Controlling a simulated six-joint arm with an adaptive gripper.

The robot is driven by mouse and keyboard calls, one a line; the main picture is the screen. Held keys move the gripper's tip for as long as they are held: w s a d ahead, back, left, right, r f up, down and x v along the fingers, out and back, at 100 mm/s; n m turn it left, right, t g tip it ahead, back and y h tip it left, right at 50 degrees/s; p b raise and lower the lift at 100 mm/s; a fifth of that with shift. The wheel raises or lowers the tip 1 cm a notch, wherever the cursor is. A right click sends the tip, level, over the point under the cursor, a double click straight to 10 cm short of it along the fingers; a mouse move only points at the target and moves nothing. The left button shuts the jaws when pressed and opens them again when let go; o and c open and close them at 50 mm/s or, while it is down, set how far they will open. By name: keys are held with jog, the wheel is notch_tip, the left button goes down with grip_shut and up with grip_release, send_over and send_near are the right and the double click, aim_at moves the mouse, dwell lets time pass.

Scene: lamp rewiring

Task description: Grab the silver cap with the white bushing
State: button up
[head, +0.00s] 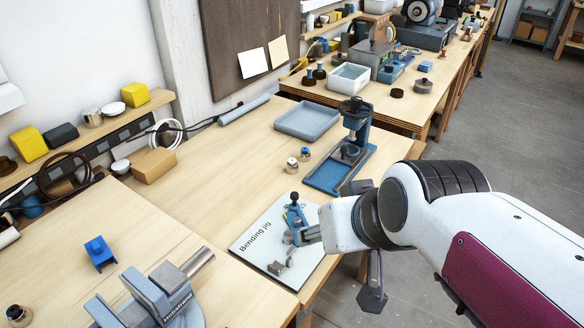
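Two small silver caps stand close together on the wooden table, left of the blue press. The nearer cap (292,165) is silver with a pale top and a dark centre, and may be the one with the white bushing. The farther cap (305,153) has a blue top. Both are too small to tell their bushings surely.
A blue press (354,140) stands just right of the caps, and a grey-blue tray (307,121) lies behind them. The bending jig (296,218) sits on a white labelled plate (262,238) in front. A blue vise (160,298) is at the front left. The table left of the caps is clear.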

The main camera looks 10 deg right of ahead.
jog(key=w+a+r+t+y, duration=0.1)
jog(key=w+a, duration=0.1)
jog(key=w, duration=0.6)
jog(key=w+a+r+t, duration=0.1)
jog(key=w+a, duration=0.2)
jog(key=w, duration=0.5)
jog(key=m+t+h, duration=0.4)
jog(key=m+h, duration=0.1)
jog(key=h, duration=0.1)
send_over(292, 167)
jog(key=s+a, duration=0.5)
jog(key=a, duration=0.1)
notch_tip(292, 167, down, 15)
jog(key=f+h, duration=0.1)
jog(key=f, duration=0.1)
jog(key=d+f+m+h, duration=0.1)
jog(key=f, duration=0.1)
jog(key=w+d+f+g, duration=0.1)
jog(key=f, duration=0.1)
jog(key=shift+f+h, duration=0.1)
jog(key=shift+h, duration=0.3)
jog(key=shift+f, duration=0.2)
